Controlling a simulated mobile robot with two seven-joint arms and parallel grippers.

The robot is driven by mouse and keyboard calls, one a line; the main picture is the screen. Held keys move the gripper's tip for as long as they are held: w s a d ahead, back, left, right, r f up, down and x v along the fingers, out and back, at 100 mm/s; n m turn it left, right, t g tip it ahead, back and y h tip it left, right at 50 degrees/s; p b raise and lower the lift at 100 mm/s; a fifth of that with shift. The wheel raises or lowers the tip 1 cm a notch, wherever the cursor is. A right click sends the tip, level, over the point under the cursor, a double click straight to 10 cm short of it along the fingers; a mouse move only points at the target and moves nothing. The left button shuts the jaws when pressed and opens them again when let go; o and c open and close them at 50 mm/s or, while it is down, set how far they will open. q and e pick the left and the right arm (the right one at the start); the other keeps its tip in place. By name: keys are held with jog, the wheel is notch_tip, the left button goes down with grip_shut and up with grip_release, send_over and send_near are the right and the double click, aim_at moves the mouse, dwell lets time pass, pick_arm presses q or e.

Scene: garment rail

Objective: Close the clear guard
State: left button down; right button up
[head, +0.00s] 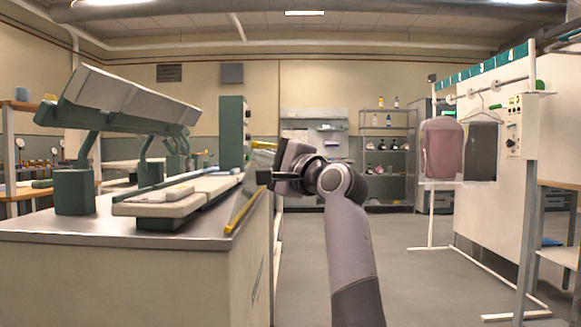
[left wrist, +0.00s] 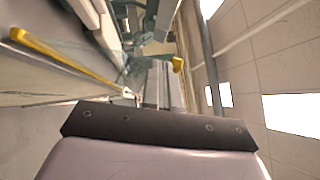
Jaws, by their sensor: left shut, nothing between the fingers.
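The clear guard is hard to make out. A yellow bar (head: 246,210) slants along the right edge of the press table, and faint see-through material seems to stand beside it. The bar also shows at the upper left of the left wrist view (left wrist: 62,58). A small yellow piece (head: 264,145) shows behind my gripper in the head view. My left gripper (head: 262,178) is shut and empty, pointing left at the far end of the yellow bar. I cannot tell whether it touches the guard. My right gripper is in neither view.
The press table (head: 90,236) carries a padded pressing board (head: 175,197) under a raised, tilted press head (head: 125,95). A green control column (head: 232,130) stands behind. A rail with hanging garments (head: 443,148) is at the right. The floor between is clear.

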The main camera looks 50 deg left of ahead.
pick_arm(q)
jog(key=shift+s+a+r+n+g+h+p, duration=0.1)
jog(key=shift+s+a+r+n+h+p, duration=0.1)
jog(key=shift+s+a+n+h, duration=0.35)
jog(key=shift+s+a+r+n+g+h+p, duration=0.1)
jog(key=shift+s+a+r+n+h+p, duration=0.2)
jog(key=shift+s+a, duration=0.5)
jog(key=shift+s+a+n+g+h+p, duration=0.1)
jog(key=shift+s+a+n+h, duration=0.4)
jog(key=shift+s, duration=0.3)
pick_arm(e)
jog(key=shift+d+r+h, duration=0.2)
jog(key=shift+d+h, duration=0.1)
pick_arm(q)
jog(key=shift+d, duration=0.1)
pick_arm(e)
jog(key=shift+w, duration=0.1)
